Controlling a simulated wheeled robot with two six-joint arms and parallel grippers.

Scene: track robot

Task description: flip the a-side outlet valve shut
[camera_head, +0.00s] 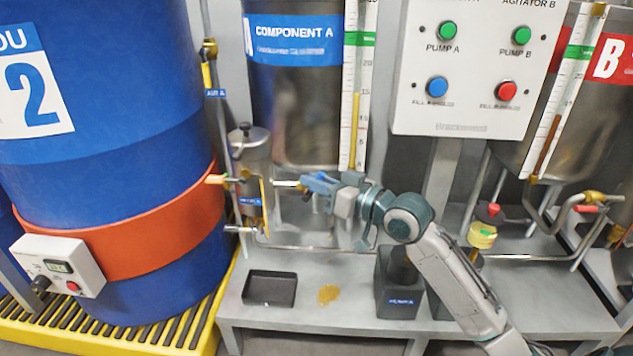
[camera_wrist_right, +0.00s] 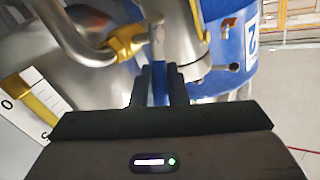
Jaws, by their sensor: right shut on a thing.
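The a-side outlet valve has a blue handle (camera_head: 318,182) below the Component A tank (camera_head: 300,120). In the right wrist view a brass valve body (camera_wrist_right: 126,42) sits on a bent steel pipe, and the blue handle (camera_wrist_right: 160,88) shows between my fingers. My right gripper (camera_head: 325,187) reaches in from the lower right and is shut on the blue handle; its two dark fingers also show in the right wrist view (camera_wrist_right: 159,88). The handle's exact angle to the pipe is hard to tell. My left gripper is not in view.
A small steel canister (camera_head: 250,165) with brass fittings stands left of the gripper. A big blue drum (camera_head: 110,150) is further left. The control panel (camera_head: 470,115) hangs above right.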

